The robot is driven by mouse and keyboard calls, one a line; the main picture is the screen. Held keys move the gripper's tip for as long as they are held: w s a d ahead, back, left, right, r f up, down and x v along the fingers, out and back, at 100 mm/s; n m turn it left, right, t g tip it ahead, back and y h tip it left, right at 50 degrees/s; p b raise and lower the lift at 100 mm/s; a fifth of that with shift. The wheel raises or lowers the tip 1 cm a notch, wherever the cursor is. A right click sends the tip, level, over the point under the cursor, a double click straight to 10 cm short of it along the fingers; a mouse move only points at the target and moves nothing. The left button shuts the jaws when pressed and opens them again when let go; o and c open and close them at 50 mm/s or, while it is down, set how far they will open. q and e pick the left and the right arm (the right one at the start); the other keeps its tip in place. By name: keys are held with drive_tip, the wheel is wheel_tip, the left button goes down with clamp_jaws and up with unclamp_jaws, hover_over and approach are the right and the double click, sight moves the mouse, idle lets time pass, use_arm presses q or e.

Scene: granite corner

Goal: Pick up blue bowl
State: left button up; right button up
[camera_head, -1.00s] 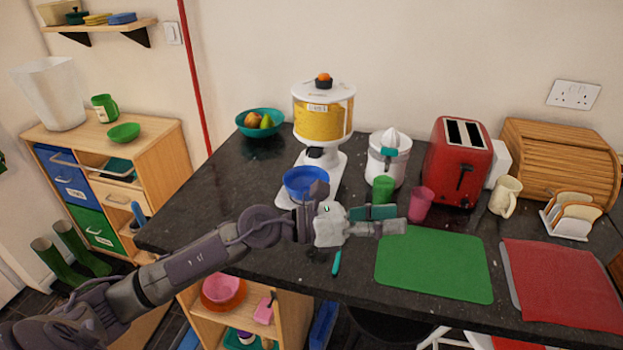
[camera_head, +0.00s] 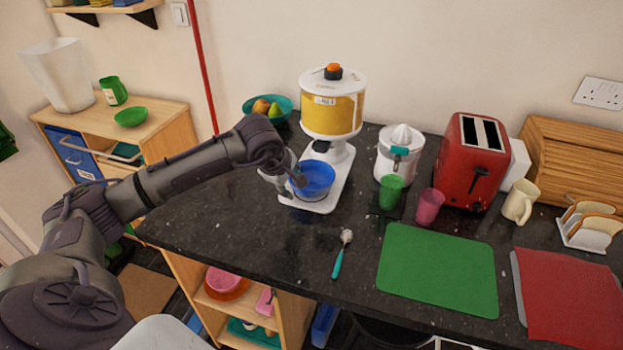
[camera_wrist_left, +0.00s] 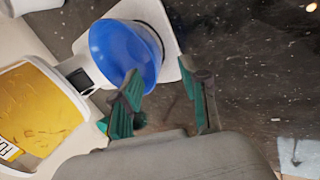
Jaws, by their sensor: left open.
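The blue bowl (camera_head: 315,178) sits upright on the white base of the yellow-bodied dispenser, under its spout. My left gripper (camera_head: 288,183) is at the bowl's left side in the head view, partly hidden by its own wrist. In the left wrist view the gripper (camera_wrist_left: 165,100) is open, with two green-padded fingers. The bowl (camera_wrist_left: 125,55) lies just beyond the left finger there, whose tip overlaps the bowl's rim in the picture. I cannot tell whether they touch. My right gripper is not in view.
The dispenser (camera_head: 332,110) stands right behind the bowl. A green cup (camera_head: 390,192), pink cup (camera_head: 430,206) and white juicer (camera_head: 399,158) stand to the right. The dark counter (camera_head: 230,225) is clear at front left.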

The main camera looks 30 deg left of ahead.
sight(303, 192)
use_arm(q)
drive_tip(key=shift+w+f, duration=0.35)
drive_tip(key=shift+f, duration=0.25)
drive_tip(key=shift+w+d+f+p, duration=0.15)
drive_tip(key=shift+w+f+p, duration=0.1)
drive_tip(key=shift+p, duration=0.15)
drive_tip(key=w+f+p, duration=0.1)
drive_tip(key=w+f, duration=0.1)
drive_tip(key=shift+w+d+f+p, duration=0.1)
drive_tip(key=shift+d+f+p, duration=0.2)
drive_tip(key=shift+f+p, duration=0.1)
drive_tip(key=shift+w+f, duration=0.25)
drive_tip(key=shift+f, duration=0.25)
drive_tip(key=shift+a, duration=0.1)
clamp_jaws()
drive_tip(key=shift+r, duration=0.1)
